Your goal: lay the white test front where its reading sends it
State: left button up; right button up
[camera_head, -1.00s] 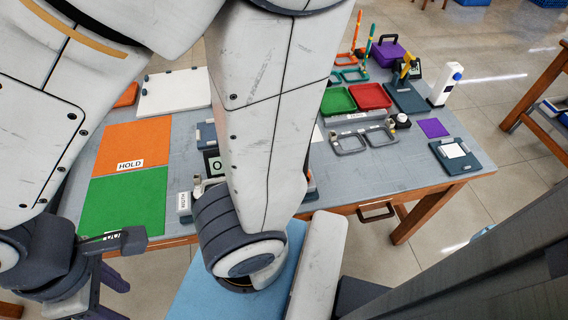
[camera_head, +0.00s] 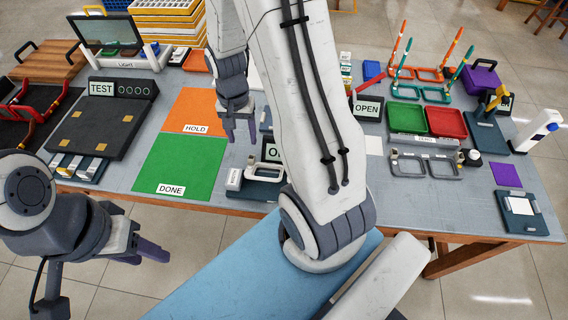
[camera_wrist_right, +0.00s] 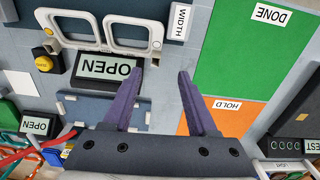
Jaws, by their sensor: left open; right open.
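The white test front (camera_wrist_right: 98,28) has two joined rims and shows at the top left of the right wrist view. It lies at the station labelled WIDTH (camera_wrist_right: 179,22), beside a display reading OPEN (camera_wrist_right: 109,68). In the head view my right arm hides most of that station; its WIDTH label (camera_head: 234,179) shows. My right gripper (camera_head: 239,138) is open and empty above the table by the orange HOLD mat (camera_head: 205,105); its spread purple fingers show in the right wrist view (camera_wrist_right: 160,75). My left gripper (camera_head: 155,252) is open and empty off the table's front left. The green DONE mat (camera_head: 180,165) is bare.
A TEST device (camera_head: 95,125) stands left of the mats. Green (camera_head: 404,115) and red (camera_head: 446,121) trays, a second OPEN display (camera_head: 367,108) and a grey front (camera_head: 425,166) are on the right. A yellow button (camera_wrist_right: 44,63) sits near the white front. Upright coloured temples stand behind.

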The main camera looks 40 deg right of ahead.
send_over(251, 158)
jog(key=shift+m, duration=0.3)
jog(key=f, duration=0.5)
jog(key=shift+s+a, duration=0.2)
jog(key=shift+w+d+f+p, duration=0.1)
jog(key=shift+w+f+p, duration=0.1)
jog(key=shift+f, duration=1.35)
jog(key=shift+w+d+f+p, duration=0.1)
jog(key=shift+f+p, duration=0.05)
jog(key=shift+f, duration=1.35)
grip_shut()
